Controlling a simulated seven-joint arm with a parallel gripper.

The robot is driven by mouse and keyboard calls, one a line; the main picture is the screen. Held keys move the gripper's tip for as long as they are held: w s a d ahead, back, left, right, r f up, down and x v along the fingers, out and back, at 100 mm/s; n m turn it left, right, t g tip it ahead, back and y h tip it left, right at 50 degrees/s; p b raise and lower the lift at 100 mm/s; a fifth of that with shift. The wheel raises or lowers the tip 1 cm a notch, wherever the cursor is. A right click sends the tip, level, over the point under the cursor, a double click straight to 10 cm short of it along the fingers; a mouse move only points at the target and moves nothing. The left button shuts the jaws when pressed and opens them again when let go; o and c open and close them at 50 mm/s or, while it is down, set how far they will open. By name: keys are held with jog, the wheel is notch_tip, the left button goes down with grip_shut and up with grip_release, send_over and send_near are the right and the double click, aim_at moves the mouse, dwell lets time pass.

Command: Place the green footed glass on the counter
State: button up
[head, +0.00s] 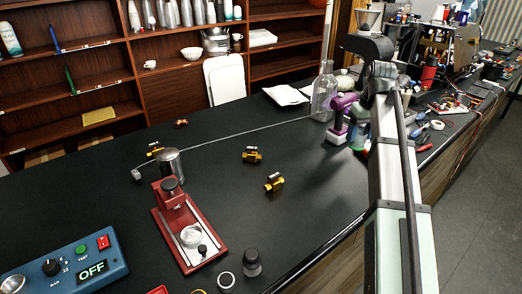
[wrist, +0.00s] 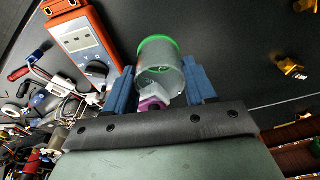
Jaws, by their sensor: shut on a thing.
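In the wrist view, my gripper (wrist: 160,88) has its two blue fingers on either side of a clear glass with a bright green rim (wrist: 158,52), the green footed glass. The fingers are shut on it. Its green end points away from my gripper, over the dark counter (wrist: 220,30). A purple part shows through or behind the glass near the gripper; I cannot tell what it belongs to. The gap between glass and counter cannot be judged.
An orange multimeter (wrist: 86,44) lies close beside the glass, with tools and wires below it. In the head view, a clear bottle (head: 323,92) and purple items (head: 340,112) stand left of my arm.

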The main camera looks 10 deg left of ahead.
jog(key=shift+f, duration=5.25)
jog(key=shift+f, duration=0.1)
jog(key=o, duration=1.1)
jog(key=r, duration=0.4)
jog(key=s+r, duration=0.1)
jog(key=r, duration=0.7)
jog(key=shift+s+d, duration=0.3)
